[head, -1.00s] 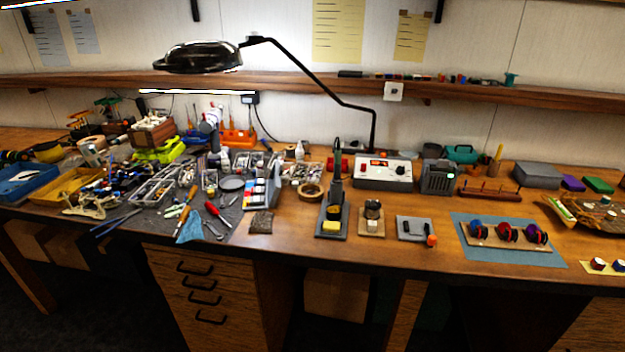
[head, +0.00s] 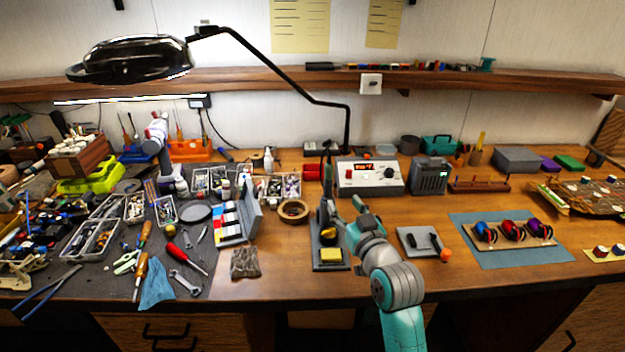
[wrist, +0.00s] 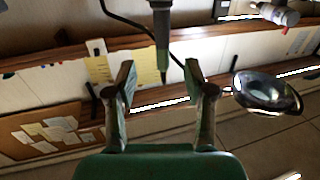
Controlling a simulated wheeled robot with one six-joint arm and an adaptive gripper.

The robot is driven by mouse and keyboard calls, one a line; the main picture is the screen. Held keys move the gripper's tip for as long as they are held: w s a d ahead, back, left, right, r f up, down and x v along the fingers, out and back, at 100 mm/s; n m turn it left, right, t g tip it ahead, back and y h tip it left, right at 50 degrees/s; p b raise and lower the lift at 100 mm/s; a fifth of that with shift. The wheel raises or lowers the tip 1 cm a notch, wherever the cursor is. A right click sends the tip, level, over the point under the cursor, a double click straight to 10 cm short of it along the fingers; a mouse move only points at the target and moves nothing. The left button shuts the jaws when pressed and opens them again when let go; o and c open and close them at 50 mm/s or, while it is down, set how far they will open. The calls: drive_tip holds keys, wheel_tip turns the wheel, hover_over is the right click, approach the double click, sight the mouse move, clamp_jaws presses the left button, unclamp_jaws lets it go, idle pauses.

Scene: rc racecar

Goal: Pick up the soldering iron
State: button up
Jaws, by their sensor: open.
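The soldering iron (head: 328,160) stands upright in its stand (head: 330,262), which has a dark base and a yellow sponge, in the middle of the bench in the head view. In the wrist view, the slim grey and green iron (wrist: 161,38) comes in from the top edge, its pointed end showing between my fingertips. My gripper (head: 340,208) is open in front of the stand and hides part of it. In the wrist view my gripper (wrist: 159,68) has its two fingers apart, one on each side of the iron. I see no clear contact.
A white soldering station (head: 369,177) stands just behind, with a tape roll (head: 293,210) to the left. A small grey board (head: 420,241) lies to the right. The lamp (head: 130,60) and its black arm overhang the back left. Bare bench shows at the front.

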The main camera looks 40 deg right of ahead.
sight(330, 183)
drive_tip(key=x, duration=0.5)
drive_tip(key=shift+w+r, duration=0.1)
drive_tip(key=shift+w, duration=0.3)
drive_tip(key=x, duration=0.4)
drive_tip(key=shift+r, duration=0.25)
drive_tip(key=shift+w+d, duration=0.15)
drive_tip(key=shift+w, duration=0.4)
clamp_jaws()
